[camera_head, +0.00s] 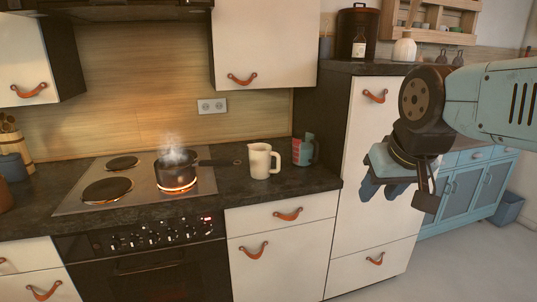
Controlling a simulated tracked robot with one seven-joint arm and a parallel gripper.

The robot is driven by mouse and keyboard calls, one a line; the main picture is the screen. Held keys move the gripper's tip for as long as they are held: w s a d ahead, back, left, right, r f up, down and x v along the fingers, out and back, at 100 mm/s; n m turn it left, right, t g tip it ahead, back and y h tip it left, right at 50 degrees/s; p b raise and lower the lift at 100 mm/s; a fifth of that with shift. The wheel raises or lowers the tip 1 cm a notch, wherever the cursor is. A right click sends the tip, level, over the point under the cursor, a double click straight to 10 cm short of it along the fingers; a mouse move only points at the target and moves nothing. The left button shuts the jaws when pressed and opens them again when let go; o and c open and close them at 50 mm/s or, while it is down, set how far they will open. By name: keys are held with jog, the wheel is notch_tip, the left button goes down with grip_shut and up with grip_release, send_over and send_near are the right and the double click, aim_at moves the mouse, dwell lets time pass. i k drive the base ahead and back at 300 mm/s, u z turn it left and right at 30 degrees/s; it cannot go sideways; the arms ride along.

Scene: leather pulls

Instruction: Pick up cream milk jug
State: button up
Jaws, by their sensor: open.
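The cream milk jug (260,162) stands upright on the dark countertop, right of the stove, with its handle on the right side. My gripper (398,194) is at the right of the view, in front of the tall cabinet, to the right of the jug and slightly lower in the picture. Its fingers point down, are open, and hold nothing that I can see. The jug is fully visible and apart from the gripper.
A steaming dark pot (175,171) sits on a glowing burner, its handle reaching toward the jug. The tall cabinet (366,130) bounds the counter on the right. Counter (240,192) in front of the jug is clear.

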aim_at(260, 156)
jog(key=z, duration=0.05)
jog(key=i, duration=0.95)
jog(key=z, duration=0.05)
